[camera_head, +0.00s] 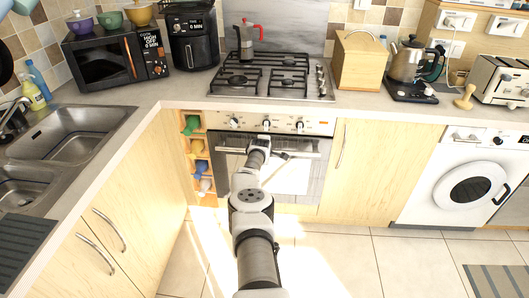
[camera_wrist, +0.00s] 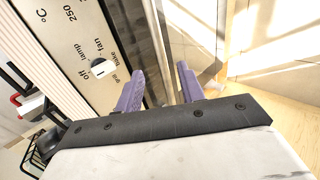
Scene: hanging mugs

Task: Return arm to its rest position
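My arm (camera_head: 252,215) reaches forward from the bottom of the head view toward the oven. Its end stands in front of the oven's upper part, near the handle and below the hob. The oven's control panel with a white knob (camera_wrist: 103,68) is just beyond and left of the fingers. The fingertips look clear of the knob, but I cannot tell the exact gap to the oven front.
The oven (camera_head: 290,172) sits under a gas hob (camera_head: 275,78) holding a red and grey moka pot (camera_head: 248,42). A wooden box (camera_head: 358,65) and a kettle (camera_head: 406,60) stand on the right counter. The tiled floor (camera_head: 335,250) around my arm is open.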

